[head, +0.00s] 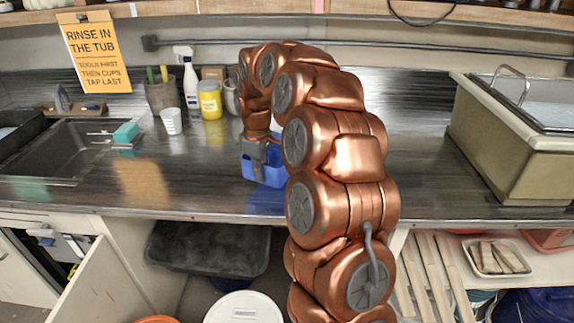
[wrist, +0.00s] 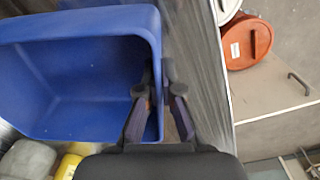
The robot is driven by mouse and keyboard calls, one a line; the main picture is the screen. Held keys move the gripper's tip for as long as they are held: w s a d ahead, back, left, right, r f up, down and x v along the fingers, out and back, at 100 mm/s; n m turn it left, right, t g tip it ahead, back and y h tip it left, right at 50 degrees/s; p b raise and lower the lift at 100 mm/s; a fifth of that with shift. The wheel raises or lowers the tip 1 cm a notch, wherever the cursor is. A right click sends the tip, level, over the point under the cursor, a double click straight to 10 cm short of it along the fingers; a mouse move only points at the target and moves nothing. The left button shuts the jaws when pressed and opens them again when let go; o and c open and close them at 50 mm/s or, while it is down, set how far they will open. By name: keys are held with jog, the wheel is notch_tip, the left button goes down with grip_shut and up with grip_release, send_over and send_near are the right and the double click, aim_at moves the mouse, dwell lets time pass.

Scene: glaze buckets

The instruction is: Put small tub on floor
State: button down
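The small tub is a blue, open-topped plastic tub (head: 262,172) at the counter's front middle in the head view. It fills the left of the wrist view (wrist: 80,85), its inside empty where it shows. My gripper (head: 260,148) is at the tub's rim. In the wrist view, my gripper (wrist: 158,78) has one finger inside the tub and one outside, closed on its side wall. A blue reflection shows on the counter below the tub; I cannot tell whether the tub touches the counter. Part of it is hidden by my gripper and arm.
The steel counter (head: 150,185) has a sink (head: 60,150) at left and a large beige basin (head: 510,140) at right. A white cup (head: 171,121) and yellow jar (head: 209,100) stand behind. Below are a dark bin (head: 205,250), a white-lidded bucket (head: 243,308) and an open cabinet door (head: 95,285).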

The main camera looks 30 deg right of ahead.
jog(key=d+p, duration=0.1)
jog(key=d, duration=0.2)
jog(key=d+p, duration=0.1)
jog(key=d, duration=0.6)
jog(key=shift+w+d+f+p, duration=0.2)
jog(key=shift+f+p, duration=1.1)
jog(key=shift+f, duration=0.95)
jog(key=shift+f, duration=0.1)
jog(key=c, duration=1.8)
grip_release()
jog(key=o, duration=0.5)
notch_tip(320, 180, up, 12)
jog(key=b, duration=0.4)
jog(key=shift+a+r, duration=0.15)
jog(key=shift+r, duration=0.05)
